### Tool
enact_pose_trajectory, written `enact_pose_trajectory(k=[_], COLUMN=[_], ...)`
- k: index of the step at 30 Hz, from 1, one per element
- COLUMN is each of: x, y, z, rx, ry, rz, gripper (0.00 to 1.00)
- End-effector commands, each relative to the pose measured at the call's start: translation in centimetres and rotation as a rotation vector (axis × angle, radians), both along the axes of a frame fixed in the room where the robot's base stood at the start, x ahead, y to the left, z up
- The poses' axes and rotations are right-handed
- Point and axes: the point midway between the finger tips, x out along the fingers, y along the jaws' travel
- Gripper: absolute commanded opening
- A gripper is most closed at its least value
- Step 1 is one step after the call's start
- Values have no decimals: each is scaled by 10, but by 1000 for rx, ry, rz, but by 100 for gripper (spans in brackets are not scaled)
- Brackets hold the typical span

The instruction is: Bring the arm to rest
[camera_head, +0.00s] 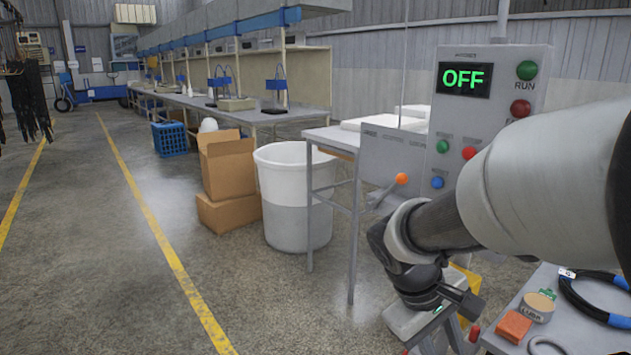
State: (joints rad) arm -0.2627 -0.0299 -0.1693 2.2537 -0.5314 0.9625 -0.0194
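My arm reaches in from the right edge and bends down at the wrist, in front of the grey control panel (490,110). My gripper (462,308) is dark and points down and to the right, near the left edge of the small table (565,335). Its fingers are small and partly hidden, so I cannot tell whether they are open or shut, or whether they hold anything. The panel display (463,78) reads OFF in green.
On the small table lie a coiled black hose (590,300), an orange block (514,325) and a round tin (538,306). A lever with an orange knob (401,178) sticks out near my wrist. A white bin (292,200) and cardboard boxes (228,175) stand left. Floor farther left is clear.

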Motion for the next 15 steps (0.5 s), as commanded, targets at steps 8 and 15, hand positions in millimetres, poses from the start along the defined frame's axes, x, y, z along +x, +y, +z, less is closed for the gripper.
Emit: enact_pose_trajectory(k=[8, 15], x=[-54, -79], y=[38, 62], z=[57, 82], rx=[313, 461], ry=[-281, -437], rz=[-199, -280], gripper=[30, 30])
